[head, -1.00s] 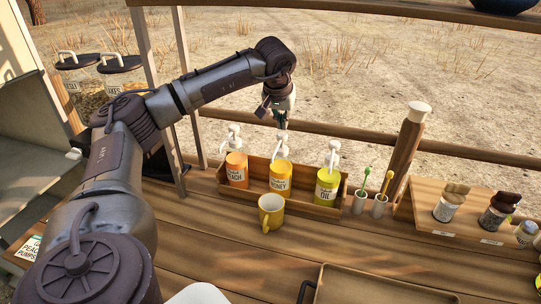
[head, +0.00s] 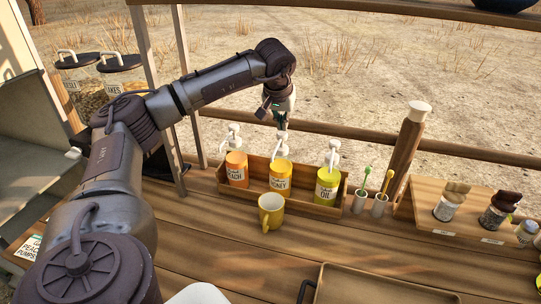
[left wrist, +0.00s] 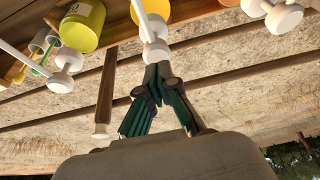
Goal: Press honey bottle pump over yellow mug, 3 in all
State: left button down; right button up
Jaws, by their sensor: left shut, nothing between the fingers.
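The yellow honey bottle (head: 280,181) stands upright in a wooden tray between the orange peach bottle (head: 236,169) and the yellow-green oil bottle (head: 327,187). Its white pump (left wrist: 155,50) has a long spout pointing to the front. The yellow mug (head: 271,212) stands upright on the counter in front of the honey bottle, close to the spout's end; I cannot see inside it. My left gripper (head: 282,121) is shut and empty, directly above the honey pump. In the left wrist view its fingertips (left wrist: 158,70) are at the pump head, touching or nearly so.
The wooden tray (head: 312,211) holds the bottles. Two small cups with dippers (head: 379,207) stand to its right, then a board (head: 425,222) with jars. An empty shallow tray (head: 375,289) lies in front. The counter around the mug is clear.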

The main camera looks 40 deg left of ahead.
pick_arm(q)
jog(key=shift+s+f+b, duration=0.1)
jog(key=shift+f+b, duration=0.55)
jog(key=shift+f, duration=0.8)
jog(key=shift+r, duration=0.1)
jog(key=shift+r+p, duration=1.5)
jog(key=shift+p, duration=0.2)
jog(key=shift+f, duration=0.15)
jog(key=shift+f+b, duration=0.85)
jog(key=shift+f, duration=0.55)
